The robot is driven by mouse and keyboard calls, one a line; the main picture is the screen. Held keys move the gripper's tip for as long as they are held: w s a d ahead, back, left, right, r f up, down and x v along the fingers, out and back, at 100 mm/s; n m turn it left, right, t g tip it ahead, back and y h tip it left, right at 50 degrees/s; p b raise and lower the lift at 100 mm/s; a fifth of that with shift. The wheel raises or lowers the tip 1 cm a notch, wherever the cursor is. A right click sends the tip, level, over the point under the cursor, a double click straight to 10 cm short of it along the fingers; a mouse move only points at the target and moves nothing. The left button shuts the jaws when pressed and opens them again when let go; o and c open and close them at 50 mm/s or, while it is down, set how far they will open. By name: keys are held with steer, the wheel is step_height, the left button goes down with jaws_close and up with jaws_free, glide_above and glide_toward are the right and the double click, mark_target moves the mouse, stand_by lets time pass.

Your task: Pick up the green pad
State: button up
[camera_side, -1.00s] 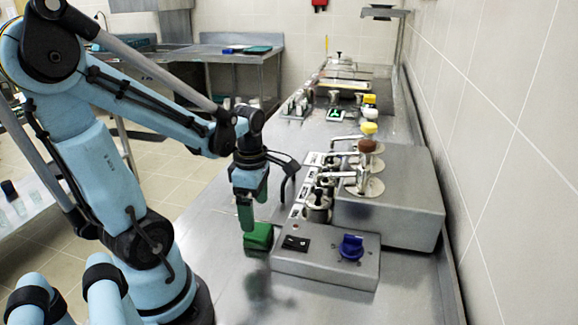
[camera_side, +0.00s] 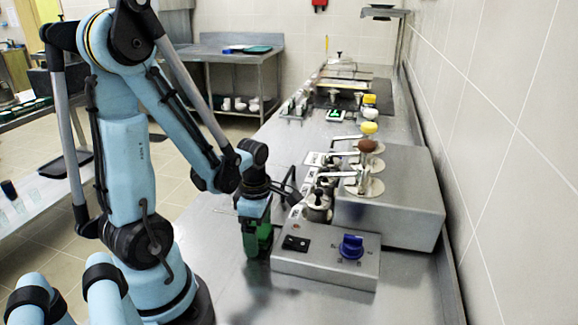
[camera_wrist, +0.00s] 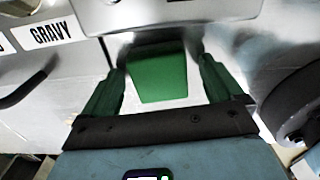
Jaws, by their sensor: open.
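The green pad (camera_wrist: 158,72) is a plain green block on the metal counter, beside the front box with the blue knob. In the wrist view it lies between my two green fingers, with a gap on each side. My gripper (camera_side: 257,248) is open and pointing down, low over the counter at the left side of that box. In the side view the fingers largely hide the pad, and their green makes the two hard to tell apart. The wrist view does not show either finger touching the pad.
The front box (camera_side: 325,265) carries a blue knob (camera_side: 351,246) and a black switch, close to the right of my gripper. Behind it stands a larger grey housing (camera_side: 400,195) with several pump dispensers. The tiled wall is at the right. Bare counter lies in front.

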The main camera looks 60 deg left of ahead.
steer(key=c, duration=1.1)
steer(key=shift+r, duration=0.1)
steer(key=shift+r, duration=0.85)
step_height(320, 180, up, 2)
steer(key=shift+r, duration=0.1)
steer(key=s+d+r, duration=0.1)
steer(key=d+r, duration=0.5)
steer(key=d, duration=0.5)
steer(key=shift+d+r, duration=0.3)
steer(key=shift+r, duration=0.1)
